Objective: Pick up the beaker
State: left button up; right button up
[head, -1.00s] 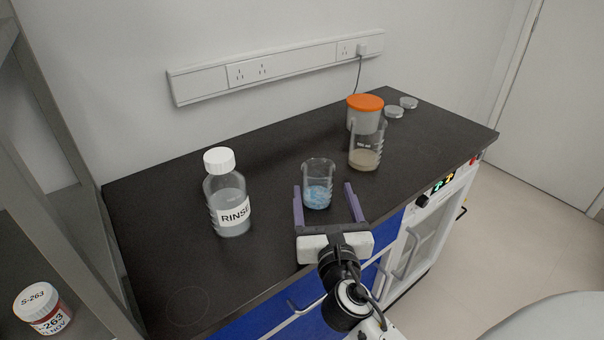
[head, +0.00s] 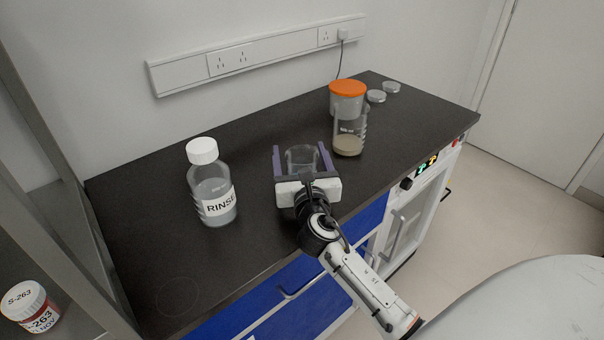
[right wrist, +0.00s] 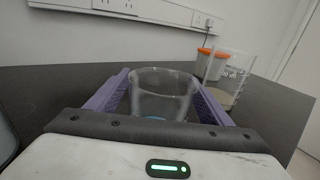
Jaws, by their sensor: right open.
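A small clear glass beaker (head: 302,158) stands upright on the black bench top; in the right wrist view the beaker (right wrist: 162,92) sits between the purple fingers, with a bit of blue showing low inside. My right gripper (head: 301,152) is open, with one finger on each side of the beaker. Its palm hides the beaker's lower part in the head view. I cannot tell whether the fingers touch the glass. A second, larger beaker (head: 349,142) with beige contents stands farther back to the right and also shows in the right wrist view (right wrist: 228,85). My left gripper is not in view.
A RINSE bottle (head: 211,186) with a white cap stands left of the gripper. An orange-lidded jar (head: 347,102) is behind the larger beaker, with two small dishes (head: 376,96) beside it. A labelled S-263 jar (head: 30,306) is at lower left.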

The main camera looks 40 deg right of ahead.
jog(key=c, duration=1.1)
jog(key=shift+c, duration=0.7)
jog(key=shift+r, duration=0.2)
jog(key=shift+r+p, duration=0.6)
jog(key=shift+r, duration=0.6)
notch_tip(320, 180, up, 7)
jog(key=p, duration=0.2)
